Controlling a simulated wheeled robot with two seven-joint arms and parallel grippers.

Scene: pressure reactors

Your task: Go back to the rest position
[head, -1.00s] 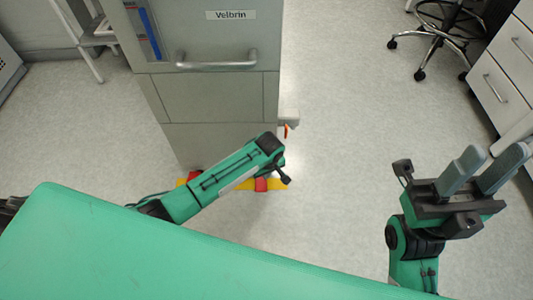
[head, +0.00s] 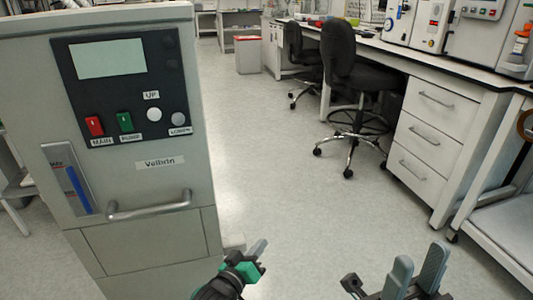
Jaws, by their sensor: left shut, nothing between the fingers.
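My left gripper (head: 258,247) is at the bottom middle, just right of the lower part of a grey reactor cabinet (head: 150,225). Its fingers are together with nothing visible between them. My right gripper (head: 419,258) is at the lower right, cut off by the bottom edge. Its two grey fingers point up and stand apart, with nothing between them. The cabinet carries the label Velbrin (head: 160,163), a dark control panel (head: 125,85) with a red and a green switch, a blue level gauge (head: 78,188) and a bar handle (head: 150,205).
Open floor (head: 290,200) lies between the cabinet and a white drawer unit (head: 425,140) under the right bench. A black stool (head: 340,70) and another chair (head: 300,50) stand by that bench. A metal cart (head: 505,225) is at the right edge.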

